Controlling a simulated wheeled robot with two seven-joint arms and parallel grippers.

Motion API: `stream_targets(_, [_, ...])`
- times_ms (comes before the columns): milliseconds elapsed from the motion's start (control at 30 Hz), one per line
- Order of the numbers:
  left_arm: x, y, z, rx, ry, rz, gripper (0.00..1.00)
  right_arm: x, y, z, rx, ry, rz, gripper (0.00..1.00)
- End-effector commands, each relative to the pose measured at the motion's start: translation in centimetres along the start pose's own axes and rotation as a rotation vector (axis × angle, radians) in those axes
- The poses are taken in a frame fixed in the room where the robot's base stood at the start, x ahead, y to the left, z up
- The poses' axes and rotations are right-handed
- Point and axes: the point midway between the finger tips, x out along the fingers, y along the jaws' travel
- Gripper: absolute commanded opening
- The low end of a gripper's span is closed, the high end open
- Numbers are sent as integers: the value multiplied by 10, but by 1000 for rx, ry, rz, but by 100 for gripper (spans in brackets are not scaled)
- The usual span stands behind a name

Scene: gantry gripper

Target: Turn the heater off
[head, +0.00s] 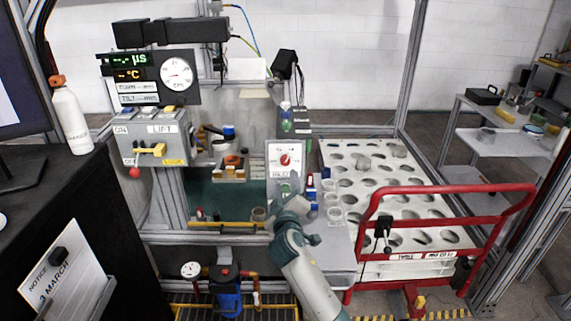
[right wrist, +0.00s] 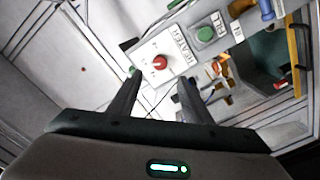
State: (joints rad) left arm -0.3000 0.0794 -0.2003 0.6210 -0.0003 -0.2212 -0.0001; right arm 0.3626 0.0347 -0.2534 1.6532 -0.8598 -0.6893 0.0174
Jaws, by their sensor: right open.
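The heater panel (head: 279,150) is a white plate with a red knob (head: 286,160) in the middle of the head view. In the right wrist view the same plate (right wrist: 178,52) reads HEATER, with the red knob (right wrist: 160,62) and small marks around it. My right gripper (head: 290,194) is just below the panel in the head view, its fingers hard to make out. In the wrist view the right gripper (right wrist: 159,78) is open and empty, with the knob showing beyond the gap between its fingertips, apart from them. My left gripper is out of view.
A green button (right wrist: 205,34) sits beside the heater plate. A white tray with round holes (head: 335,160) and a red rail (head: 455,190) stand to the right. Small cups (head: 334,214) stand close by the gripper.

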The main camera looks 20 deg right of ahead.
Motion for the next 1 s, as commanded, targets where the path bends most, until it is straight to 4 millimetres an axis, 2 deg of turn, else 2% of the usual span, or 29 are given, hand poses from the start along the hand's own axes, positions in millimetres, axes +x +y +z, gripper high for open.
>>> stream_targets(300, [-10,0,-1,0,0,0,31,50,1,-1,-2,0,-1,45])
stream_targets(600, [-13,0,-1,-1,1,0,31,89,0,0,-1,0,0,45])
stream_targets(800, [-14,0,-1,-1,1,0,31,103,0,0,0,0,0,45])
stream_targets(1000, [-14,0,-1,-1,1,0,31,107,-1,0,0,0,-1,45])
